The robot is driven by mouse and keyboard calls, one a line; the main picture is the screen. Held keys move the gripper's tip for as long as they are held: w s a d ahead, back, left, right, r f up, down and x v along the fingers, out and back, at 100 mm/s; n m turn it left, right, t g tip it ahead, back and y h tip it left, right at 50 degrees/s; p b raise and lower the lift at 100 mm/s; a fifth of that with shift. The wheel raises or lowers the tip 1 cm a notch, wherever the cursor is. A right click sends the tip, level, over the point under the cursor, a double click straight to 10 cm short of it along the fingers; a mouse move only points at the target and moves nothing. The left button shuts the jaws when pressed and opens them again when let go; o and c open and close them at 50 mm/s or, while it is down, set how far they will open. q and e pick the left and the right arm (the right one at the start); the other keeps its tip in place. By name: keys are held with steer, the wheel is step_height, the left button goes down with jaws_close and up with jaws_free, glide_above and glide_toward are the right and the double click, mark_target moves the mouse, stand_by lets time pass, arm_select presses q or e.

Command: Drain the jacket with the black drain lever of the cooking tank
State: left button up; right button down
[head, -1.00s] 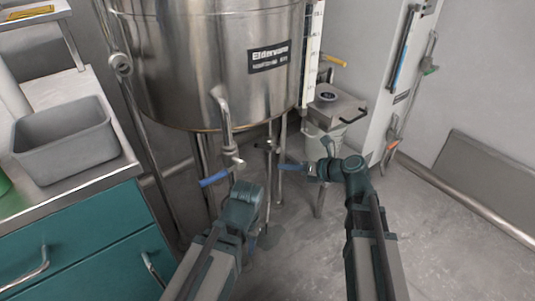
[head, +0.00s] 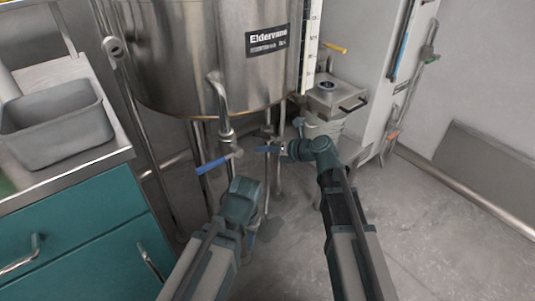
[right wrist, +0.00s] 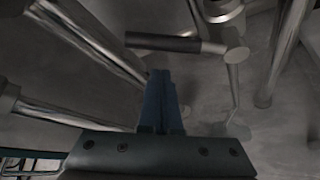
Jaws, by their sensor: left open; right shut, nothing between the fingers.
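The steel cooking tank (head: 190,60) stands at the back in the head view. The black drain lever (right wrist: 165,42) shows in the right wrist view as a dark horizontal bar joined to a grey fitting at its right end. My right gripper (head: 264,149) is shut and empty beneath the tank, by the thin pipes. In the right wrist view its blue fingers (right wrist: 160,78) point at the lever, with the tips just below the bar; contact cannot be told. My left gripper (head: 252,240) is open and low in front of the tank, mostly hidden by its own wrist.
A blue lever (head: 218,163) sits on the tank's front outlet pipe (head: 225,110), above and left of my left gripper. A teal counter (head: 85,240) with a grey basin (head: 60,135) is at left. Floor at right is clear.

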arm_select(q)
steer(key=shift+r+p, duration=0.55)
steer(key=shift+r, duration=0.35)
arm_select(e)
steer(key=shift+w+d+r, duration=0.2)
steer(key=shift+w+r, duration=0.1)
steer(key=shift+r, duration=0.15)
steer(key=shift+w+d+r, duration=0.15)
steer(key=shift+w+r, duration=0.1)
steer(key=shift+r, duration=0.2)
